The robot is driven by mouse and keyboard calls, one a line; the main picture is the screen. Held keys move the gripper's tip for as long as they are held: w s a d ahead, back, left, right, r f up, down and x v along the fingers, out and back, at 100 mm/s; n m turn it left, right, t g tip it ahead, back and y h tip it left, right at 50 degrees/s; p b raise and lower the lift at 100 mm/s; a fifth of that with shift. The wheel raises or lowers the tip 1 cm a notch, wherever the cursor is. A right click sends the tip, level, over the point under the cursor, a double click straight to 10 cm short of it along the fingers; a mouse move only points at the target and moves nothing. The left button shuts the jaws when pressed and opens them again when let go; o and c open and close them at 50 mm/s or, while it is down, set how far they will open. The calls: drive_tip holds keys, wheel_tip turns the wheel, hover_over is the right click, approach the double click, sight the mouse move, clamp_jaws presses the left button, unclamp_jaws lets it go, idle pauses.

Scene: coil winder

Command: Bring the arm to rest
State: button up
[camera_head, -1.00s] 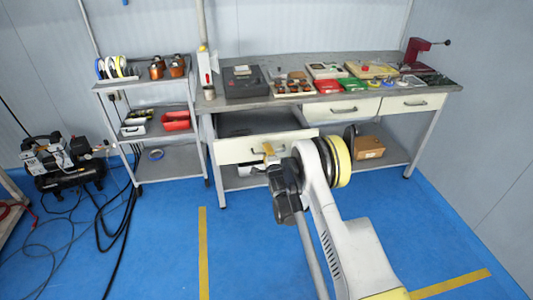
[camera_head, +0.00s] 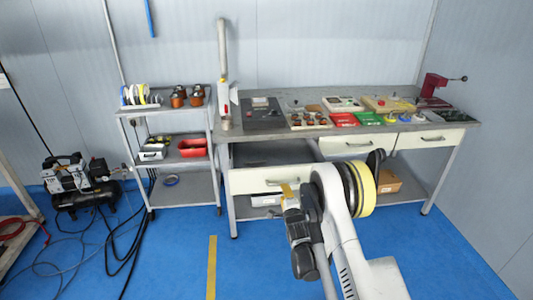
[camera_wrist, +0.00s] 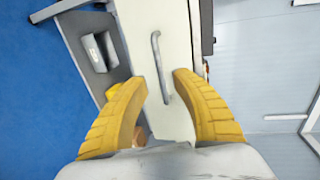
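My gripper (camera_head: 288,190) is in front of the workbench, at the pulled-out left drawer (camera_head: 246,181). In the wrist view my gripper (camera_wrist: 165,105) has its two yellow fingers spread wide apart with nothing held between them. The white drawer front (camera_wrist: 176,35) and its metal handle (camera_wrist: 160,68) show beyond and between the fingers, apart from them as far as I can tell. My arm reaches up from the bottom of the head view and hides part of the bench front.
The workbench (camera_head: 400,100) carries trays, small parts and a red hand press (camera_head: 433,87). A shelf cart (camera_head: 180,149) stands left of it. A compressor (camera_head: 75,180) with loose hoses is on the floor at far left. Blue floor in front is open.

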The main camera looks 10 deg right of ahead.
wheel_tip(320, 180, up, 13)
drive_tip(key=s+n+g, duration=0.2)
drive_tip(key=n, duration=0.2)
drive_tip(key=s+d+r+n+g, duration=0.15)
drive_tip(key=s+r+n, duration=0.35)
drive_tip(key=s+r, duration=0.6)
drive_tip(key=s+n+g, duration=0.5)
drive_tip(key=s+n, duration=0.4)
drive_tip(key=s, duration=2.2)
drive_tip(key=shift+s+r, duration=0.2)
drive_tip(key=shift+s, duration=0.15)
drive_tip(key=shift+w+a, duration=0.1)
